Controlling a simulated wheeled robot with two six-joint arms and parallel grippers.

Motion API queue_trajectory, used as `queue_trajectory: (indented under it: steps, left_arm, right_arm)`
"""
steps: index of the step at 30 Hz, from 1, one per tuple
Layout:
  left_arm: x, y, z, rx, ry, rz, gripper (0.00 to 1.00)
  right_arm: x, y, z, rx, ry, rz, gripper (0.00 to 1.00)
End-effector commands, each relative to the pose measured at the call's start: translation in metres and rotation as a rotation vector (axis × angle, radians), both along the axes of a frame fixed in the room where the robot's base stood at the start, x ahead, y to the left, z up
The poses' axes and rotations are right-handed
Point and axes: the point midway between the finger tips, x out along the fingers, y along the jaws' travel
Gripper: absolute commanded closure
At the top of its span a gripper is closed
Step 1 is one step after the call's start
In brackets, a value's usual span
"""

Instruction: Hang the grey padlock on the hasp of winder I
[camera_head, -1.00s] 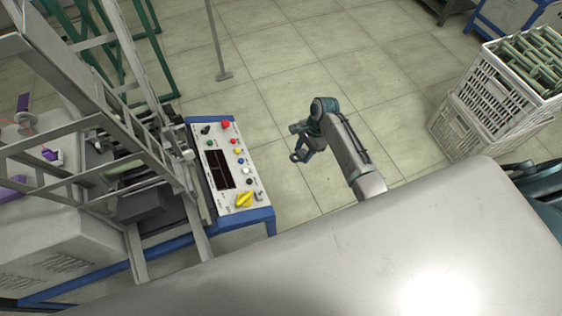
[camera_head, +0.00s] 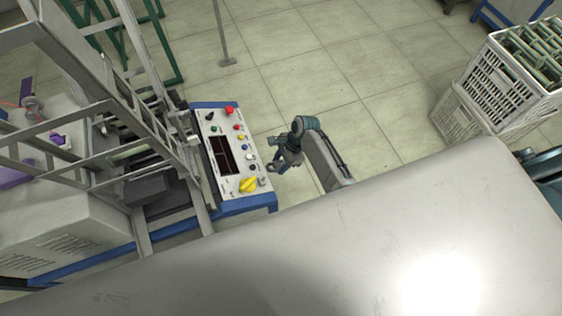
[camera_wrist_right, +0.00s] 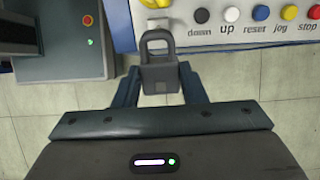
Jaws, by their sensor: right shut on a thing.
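My right gripper (camera_head: 279,165) is beside the right edge of a winder's control panel (camera_head: 205,123), low near its front corner. In the right wrist view the gripper (camera_wrist_right: 158,84) is shut on the grey padlock (camera_wrist_right: 157,76). The padlock's shackle points away from the gripper, toward the panel's edge. The panel carries a yellow rotary switch (camera_head: 249,184) and a small grey fitting (camera_head: 263,182) that looks like the hasp. The padlock looks apart from the fitting. I cannot read a winder label. My left gripper is not in view.
Labelled buttons, including a white up button (camera_wrist_right: 232,14), line the panel near the padlock. A blue frame edge (camera_head: 240,202) borders the panel. White crates with green bobbins (camera_head: 497,100) stand at the right. Floor (camera_head: 300,60) beyond the arm is clear.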

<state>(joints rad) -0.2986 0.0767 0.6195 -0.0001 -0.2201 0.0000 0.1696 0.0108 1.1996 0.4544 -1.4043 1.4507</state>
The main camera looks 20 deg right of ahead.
Motion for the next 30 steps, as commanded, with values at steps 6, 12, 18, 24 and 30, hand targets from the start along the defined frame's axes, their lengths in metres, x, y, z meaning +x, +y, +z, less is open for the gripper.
queue_trajectory:
  steps: [6,12,18,24,30]
  left_arm:
    - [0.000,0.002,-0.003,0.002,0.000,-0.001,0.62]
    - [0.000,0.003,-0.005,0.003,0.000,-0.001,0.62]
    - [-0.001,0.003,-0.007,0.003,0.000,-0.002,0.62]
    - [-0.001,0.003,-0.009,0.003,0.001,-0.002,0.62]
    - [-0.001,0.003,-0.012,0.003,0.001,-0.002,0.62]
  right_arm:
    - [0.000,0.003,-0.006,0.000,0.000,0.000,0.90]
    - [0.000,0.005,-0.012,0.000,0.000,0.001,0.90]
    - [0.000,0.008,-0.017,0.000,0.000,0.001,0.90]
    - [0.000,0.011,-0.022,0.000,0.000,0.001,0.90]
    - [0.000,0.014,-0.028,0.000,0.000,0.001,0.90]
